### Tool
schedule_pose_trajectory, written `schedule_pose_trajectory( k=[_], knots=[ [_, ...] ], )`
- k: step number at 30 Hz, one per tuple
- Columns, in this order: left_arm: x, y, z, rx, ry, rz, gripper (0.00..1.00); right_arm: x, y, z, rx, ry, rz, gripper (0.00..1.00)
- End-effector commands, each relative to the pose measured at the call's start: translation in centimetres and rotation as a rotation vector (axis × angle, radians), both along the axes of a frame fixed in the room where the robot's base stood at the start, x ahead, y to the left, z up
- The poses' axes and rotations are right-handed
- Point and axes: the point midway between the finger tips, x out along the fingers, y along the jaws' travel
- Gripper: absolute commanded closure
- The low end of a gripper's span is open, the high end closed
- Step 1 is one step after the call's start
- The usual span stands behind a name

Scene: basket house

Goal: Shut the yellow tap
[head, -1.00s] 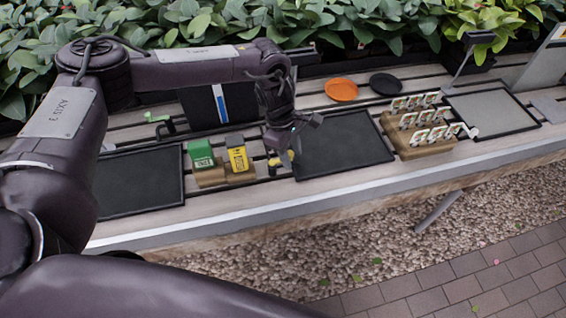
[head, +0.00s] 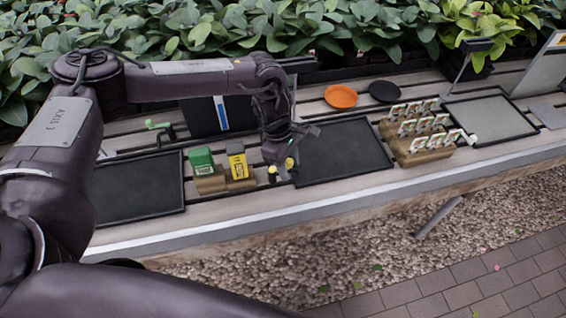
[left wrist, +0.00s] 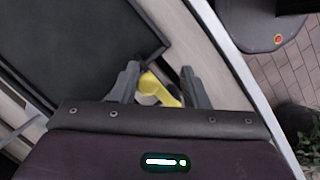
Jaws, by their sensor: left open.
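The yellow tap (head: 272,171) stands at the bench's front part, between the yellow box and a black tray; my gripper hides part of it in the head view. My left gripper (head: 284,165) is at the tap, pointing down. In the left wrist view, the yellow tap handle (left wrist: 160,92) lies between the two spread fingers of the left gripper (left wrist: 160,84). The gripper is open; I cannot tell whether a finger touches the handle. My right gripper is in neither view.
A yellow box (head: 237,163) and a green box (head: 202,162) stand left of the tap. Black trays lie at left (head: 135,187) and right (head: 345,150). A green tap (head: 157,125) is behind the left tray. Leafy plants line the back.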

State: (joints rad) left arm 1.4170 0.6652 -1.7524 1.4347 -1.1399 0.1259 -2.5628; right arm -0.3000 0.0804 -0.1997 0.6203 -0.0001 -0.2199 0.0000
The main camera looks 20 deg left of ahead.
Motion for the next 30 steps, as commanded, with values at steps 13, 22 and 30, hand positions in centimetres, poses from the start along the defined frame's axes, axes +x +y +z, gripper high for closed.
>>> schedule_pose_trajectory(
  k=[13, 22, 30],
  knots=[
    [-2.5, 0.6, 0.0, 0.004, 0.007, 0.001, 0.62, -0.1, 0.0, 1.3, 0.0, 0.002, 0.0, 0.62],
    [-3.9, 0.9, 0.0, 0.003, 0.006, 0.001, 0.62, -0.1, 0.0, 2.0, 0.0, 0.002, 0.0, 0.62],
    [-5.2, 1.1, 0.0, 0.003, 0.006, 0.0, 0.62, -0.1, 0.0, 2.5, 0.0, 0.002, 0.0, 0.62]
  ],
)
